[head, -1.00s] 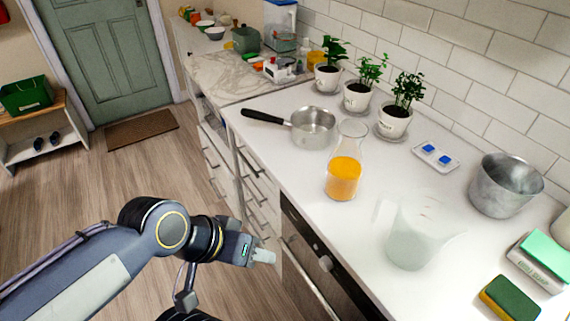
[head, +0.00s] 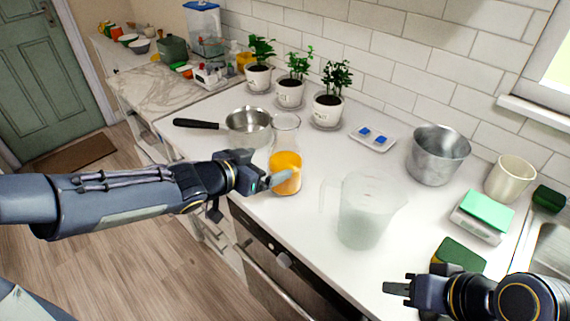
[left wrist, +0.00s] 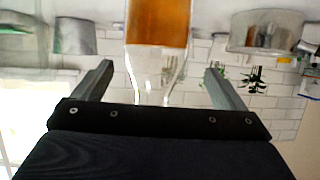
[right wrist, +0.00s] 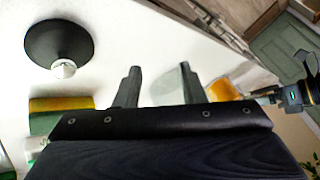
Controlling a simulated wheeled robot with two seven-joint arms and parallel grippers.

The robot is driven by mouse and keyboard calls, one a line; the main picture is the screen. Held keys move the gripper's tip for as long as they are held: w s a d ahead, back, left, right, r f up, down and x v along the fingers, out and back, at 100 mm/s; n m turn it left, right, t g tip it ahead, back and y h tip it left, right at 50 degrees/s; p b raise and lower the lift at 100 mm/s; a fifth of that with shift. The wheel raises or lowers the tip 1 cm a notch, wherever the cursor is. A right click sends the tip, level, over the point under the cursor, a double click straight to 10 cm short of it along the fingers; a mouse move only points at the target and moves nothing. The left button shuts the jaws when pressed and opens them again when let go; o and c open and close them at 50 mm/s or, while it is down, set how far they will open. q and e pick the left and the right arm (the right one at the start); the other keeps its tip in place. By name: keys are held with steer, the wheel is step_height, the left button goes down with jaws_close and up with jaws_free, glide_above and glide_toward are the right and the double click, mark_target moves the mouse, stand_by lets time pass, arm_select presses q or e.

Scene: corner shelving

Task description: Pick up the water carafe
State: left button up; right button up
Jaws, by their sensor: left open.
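A clear glass carafe (head: 285,160) with orange liquid in its lower part stands upright on the white counter. The left wrist view shows it upside down (left wrist: 155,25), between the fingers' lines and beyond their tips. My left gripper (head: 280,180) is open and empty at its near left side; contact cannot be told. A translucent pitcher with a handle (head: 368,212) stands to the right, and I cannot see whether it holds water. My right gripper (head: 398,283) is open and empty near the front of the counter. Its fingers also show in the right wrist view (right wrist: 158,85).
A saucepan (head: 247,122) stands behind the carafe, its black handle pointing left. Three potted plants (head: 291,90) line the wall. A blue-and-white item (head: 372,138), a metal pot (head: 438,155), a cream cup (head: 510,178), a scale (head: 482,216) and a sponge (head: 460,256) are at right.

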mark_target(286, 156)
arm_select(q)
steer(key=x, duration=0.2)
steer(key=b+x, duration=0.1)
steer(key=x, duration=0.4)
steer(key=shift+s+d+b, duration=0.25)
steer(key=shift+s+b, duration=0.05)
steer(key=shift+b, duration=0.05)
arm_select(e)
steer(key=shift+f, duration=0.95)
arm_select(q)
steer(key=shift+w+d+f, duration=0.15)
steer(key=shift+w+d, duration=0.05)
steer(key=shift+w, duration=0.15)
steer(key=c, duration=1.6)
steer(key=shift+c, duration=0.8)
steer(key=shift+r, duration=0.4)
arm_select(e)
steer(key=shift+r, duration=0.15)
